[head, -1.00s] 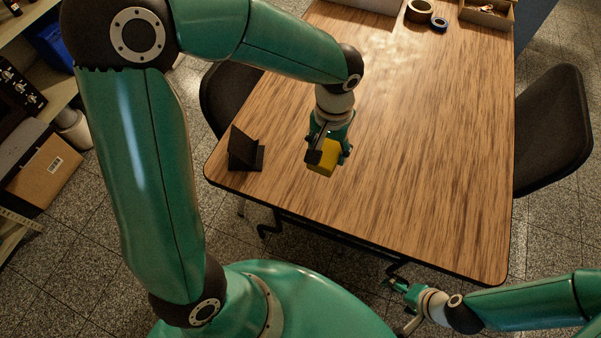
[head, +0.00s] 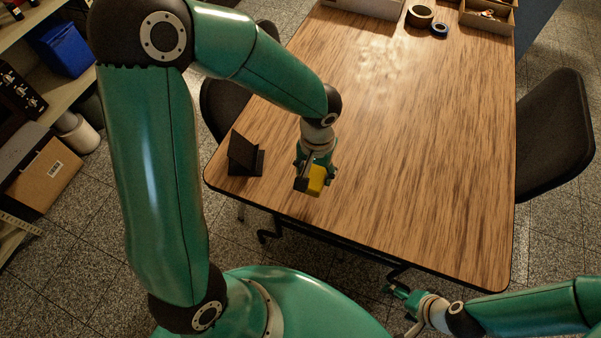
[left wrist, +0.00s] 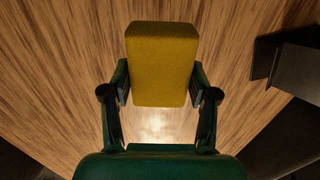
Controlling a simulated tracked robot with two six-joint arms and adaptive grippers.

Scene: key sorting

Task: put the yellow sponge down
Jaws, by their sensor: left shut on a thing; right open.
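The yellow sponge (head: 317,180) is in my left gripper (head: 312,176), over the near-left part of the wooden table (head: 400,150). In the left wrist view the sponge (left wrist: 162,62) sits between the two fingers of my left gripper (left wrist: 160,95), which are shut on its sides. I cannot tell whether its underside touches the table. My right gripper (head: 394,291) is open and empty, low beyond the table's near edge.
A black stand (head: 245,157) is on the table just left of my left gripper; it also shows in the left wrist view (left wrist: 292,66). Tape rolls (head: 420,16) and boxes (head: 487,15) are at the far edge. The table's middle and right are clear.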

